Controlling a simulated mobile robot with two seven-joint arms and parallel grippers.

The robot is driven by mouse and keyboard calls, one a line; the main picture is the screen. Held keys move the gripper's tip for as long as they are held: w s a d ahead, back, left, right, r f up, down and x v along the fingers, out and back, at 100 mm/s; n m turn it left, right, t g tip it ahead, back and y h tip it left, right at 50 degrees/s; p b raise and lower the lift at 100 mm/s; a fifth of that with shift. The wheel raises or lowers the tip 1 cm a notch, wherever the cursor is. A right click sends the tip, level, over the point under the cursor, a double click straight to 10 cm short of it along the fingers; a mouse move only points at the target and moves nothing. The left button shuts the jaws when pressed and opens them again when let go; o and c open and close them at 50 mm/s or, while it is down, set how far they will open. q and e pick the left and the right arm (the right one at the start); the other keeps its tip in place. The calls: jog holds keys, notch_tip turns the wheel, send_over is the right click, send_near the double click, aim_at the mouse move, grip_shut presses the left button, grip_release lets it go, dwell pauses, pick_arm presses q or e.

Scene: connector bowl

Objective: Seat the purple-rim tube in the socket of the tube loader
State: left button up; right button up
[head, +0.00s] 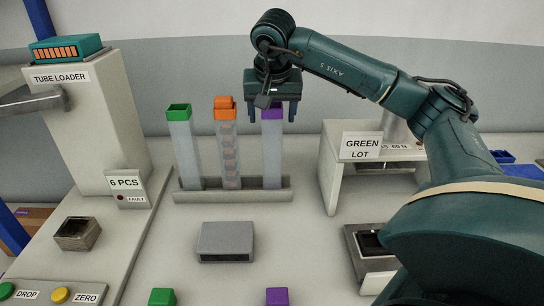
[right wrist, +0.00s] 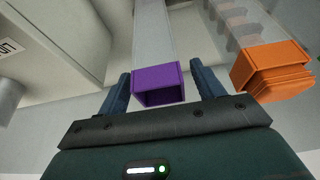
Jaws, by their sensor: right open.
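The purple-rim tube (head: 272,155) stands upright and clear at the right end of the grey rack, with its rim up. My right gripper (head: 278,112) is open above it, fingers pointing down on either side of the rim. In the right wrist view the purple rim (right wrist: 160,83) lies between the open fingers (right wrist: 161,90), with gaps visible at both sides. The tube looks empty. The tube loader (head: 110,120) stands at the left, with a teal block with orange slots (head: 68,50) on top. I cannot tell which part is its socket. My left gripper is not in view.
A green-rim tube (head: 185,150) and an orange-rim tube (head: 228,155) with pieces inside share the rack (head: 232,196). A grey box (head: 226,242) lies in front. An open metal cup (head: 77,233) is at left.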

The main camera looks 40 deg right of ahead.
jog(key=shift+f, duration=0.2)
jog(key=shift+c, duration=0.6)
jog(key=c, duration=1.2)
jog(key=shift+c, duration=0.2)
